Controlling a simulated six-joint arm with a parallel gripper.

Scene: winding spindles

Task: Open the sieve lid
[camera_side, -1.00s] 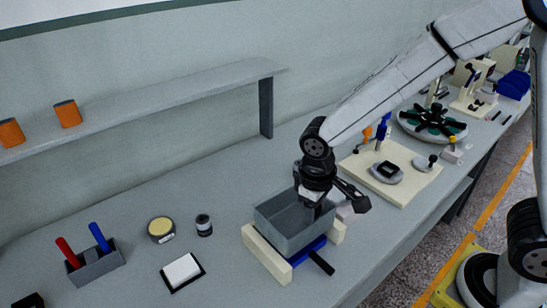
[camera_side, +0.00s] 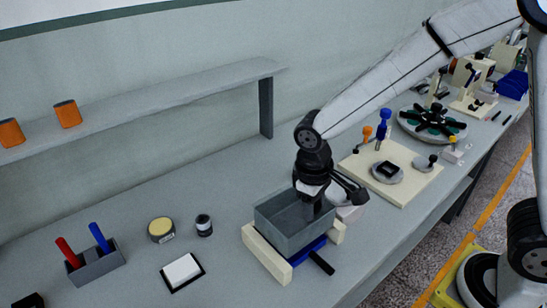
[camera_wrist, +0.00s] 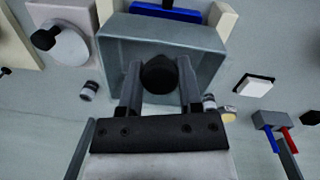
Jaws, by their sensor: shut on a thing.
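A grey square box (camera_side: 279,228) with raised walls, apparently the sieve, sits between two cream blocks (camera_side: 265,257) on the bench. In the wrist view the box (camera_wrist: 200,45) shows a dark round knob (camera_wrist: 158,74) inside its rim. My gripper (camera_side: 312,208) reaches down into the box from above. In the wrist view my gripper (camera_wrist: 157,90) has one finger on each side of the knob and is shut on it. A separate lid edge cannot be made out. The fingertips are hidden in the side view.
A blue piece (camera_side: 312,248) with a black handle (camera_side: 321,263) lies under the box. A cream board with fixtures (camera_side: 410,185) stands behind right. A jar (camera_side: 204,225), a yellow-topped tin (camera_side: 161,229), a white pad (camera_side: 182,271) and a pen holder (camera_side: 95,265) are left.

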